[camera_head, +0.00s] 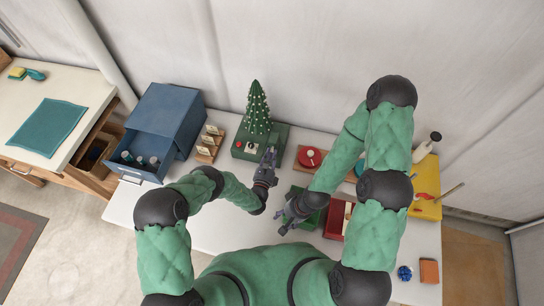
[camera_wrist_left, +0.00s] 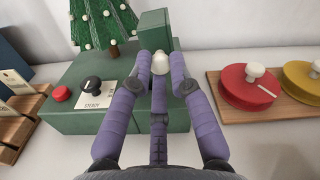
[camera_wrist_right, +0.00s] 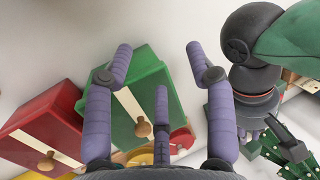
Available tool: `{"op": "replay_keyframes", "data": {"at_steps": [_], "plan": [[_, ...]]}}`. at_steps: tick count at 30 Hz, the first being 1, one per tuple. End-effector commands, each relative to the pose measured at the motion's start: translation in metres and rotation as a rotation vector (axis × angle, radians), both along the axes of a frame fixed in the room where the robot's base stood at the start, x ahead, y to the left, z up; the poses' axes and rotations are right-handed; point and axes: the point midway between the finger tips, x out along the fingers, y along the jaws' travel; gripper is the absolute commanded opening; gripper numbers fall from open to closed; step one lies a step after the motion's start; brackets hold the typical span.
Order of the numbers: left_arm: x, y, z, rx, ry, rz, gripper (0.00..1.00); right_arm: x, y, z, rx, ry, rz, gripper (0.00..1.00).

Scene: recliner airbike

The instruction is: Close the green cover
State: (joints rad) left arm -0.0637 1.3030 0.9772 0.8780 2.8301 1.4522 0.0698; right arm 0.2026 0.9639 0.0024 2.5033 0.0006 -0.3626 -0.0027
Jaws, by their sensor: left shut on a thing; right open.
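A green base (camera_head: 281,135) with a small decorated tree stands at the back of the white table; in the left wrist view it shows a red button, a black knob and a raised green block (camera_wrist_left: 155,30). My left gripper (camera_head: 268,158) is shut on a white knob (camera_wrist_left: 160,60) in front of that block. A green box (camera_head: 314,213) with a cream stripe and wooden knob also shows in the right wrist view (camera_wrist_right: 150,72), partly hidden by my fingers. My right gripper (camera_head: 284,217) is open and empty, its fingers over this box. I cannot tell which green part is the cover.
A red box (camera_wrist_right: 32,130) with a wooden knob is beside the green one. A red round piece (camera_head: 310,157) lies on a wooden board. A blue cabinet (camera_head: 168,115) with an open drawer and a card rack (camera_head: 209,143) stand left. The white table (camera_head: 215,232) is clear in front.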

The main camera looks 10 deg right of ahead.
Motion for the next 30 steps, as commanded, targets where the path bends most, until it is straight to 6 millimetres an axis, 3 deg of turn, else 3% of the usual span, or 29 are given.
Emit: {"op": "replay_keyframes", "data": {"at_steps": [19,20,22,30], "plan": [[0.0051,0.0041,0.0025,-0.062,0.015,0.007,0.0,0.0001,0.0,-0.0035,0.0,0.0,0.0,0.56],[0.0051,0.0041,0.0025,-0.062,0.015,0.007,0.23,0.0001,0.0,-0.0035,0.0,0.0,0.0,0.56],[0.0051,0.0041,0.0025,-0.061,0.015,0.007,0.43,0.0001,0.0,-0.0035,0.0,0.0,0.0,0.56],[0.0028,0.003,0.0002,-0.06,0.021,0.003,0.44,0.0001,0.0,-0.0036,0.0,0.0,0.0,0.56]]}}
